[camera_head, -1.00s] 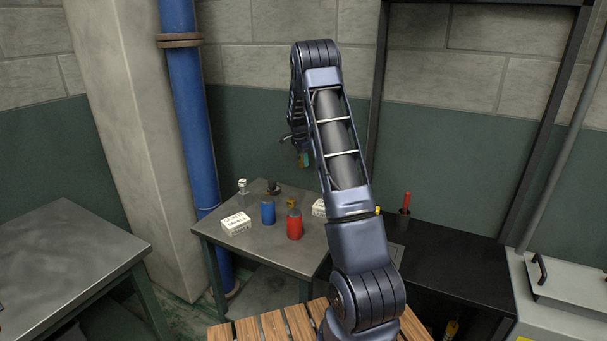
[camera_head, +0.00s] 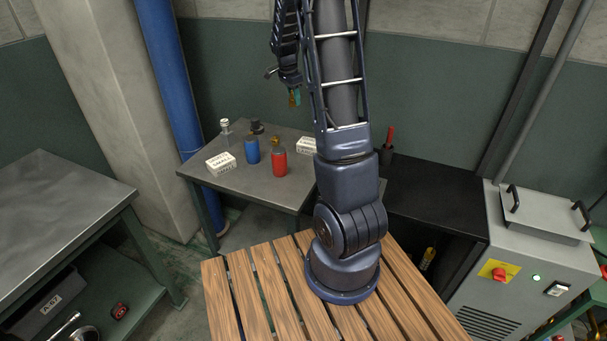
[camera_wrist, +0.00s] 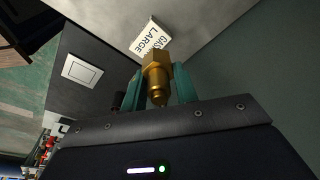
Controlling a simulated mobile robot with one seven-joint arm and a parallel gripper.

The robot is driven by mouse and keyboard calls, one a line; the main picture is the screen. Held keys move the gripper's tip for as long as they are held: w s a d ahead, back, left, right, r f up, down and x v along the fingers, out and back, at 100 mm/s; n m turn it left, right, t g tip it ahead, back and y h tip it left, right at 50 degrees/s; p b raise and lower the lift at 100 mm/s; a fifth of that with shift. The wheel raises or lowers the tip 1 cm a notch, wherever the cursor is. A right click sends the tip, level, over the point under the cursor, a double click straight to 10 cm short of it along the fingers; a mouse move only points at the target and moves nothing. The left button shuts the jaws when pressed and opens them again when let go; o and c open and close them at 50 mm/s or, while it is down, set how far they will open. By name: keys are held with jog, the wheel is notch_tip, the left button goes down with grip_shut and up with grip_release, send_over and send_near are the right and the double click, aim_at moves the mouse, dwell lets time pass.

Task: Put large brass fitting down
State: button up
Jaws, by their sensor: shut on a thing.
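The large brass fitting (camera_wrist: 157,78) is between the teal fingers of my gripper (camera_wrist: 158,88) in the wrist view. The gripper is shut on it, and its narrow end points toward the camera. In the head view my gripper (camera_head: 295,98) hangs above and behind the grey metal table (camera_head: 245,187), with a small bit of brass showing at its tip. A white box (camera_wrist: 151,38) lettered "LARGE" lies beyond the fitting in the wrist view.
On the table stand a blue can (camera_head: 252,151), a red can (camera_head: 279,163), a clear bottle (camera_head: 226,131) and white boxes (camera_head: 221,163) (camera_head: 306,145). A brass-coloured thing shows by the red can's top. A black bench (camera_head: 435,205) adjoins on the right.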

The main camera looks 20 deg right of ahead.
send_over(306, 173)
jog(key=f, duration=2.1)
jog(key=shift+s+a+f, duration=0.15)
jog(key=shift+a+f, duration=0.1)
jog(key=shift+f, duration=0.1)
jog(key=shift+f, duration=0.1)
jog(key=o, duration=1.1)
jog(key=s+a+r+n+t+y, duration=0.1)
jog(key=s+a+r+n, duration=0.15)
jog(key=r, duration=0.65)
jog(key=s+a+r+n, duration=0.1)
jog(key=s+r+n, duration=0.25)
jog(key=r, duration=0.65)
jog(key=s+a+r+n+t+y, duration=0.1)
jog(key=s+r+n, duration=0.15)
jog(key=r, duration=0.65)
jog(key=s+a+r+n, duration=0.1)
jog(key=s+r+n, duration=0.1)
jog(key=s+r, duration=0.1)
jog(key=s+a+r+n+t, duration=0.1)
jog(key=s+r+n, duration=0.1)
jog(key=s, duration=0.3)
jog(key=s+a+r+n+t, duration=0.1)
jog(key=s+r+n, duration=0.2)
jog(key=s, duration=0.1)
jog(key=shift+s+r+n, duration=0.2)
jog(key=shift+r+n, duration=0.05)
jog(key=shift+r, duration=0.05)
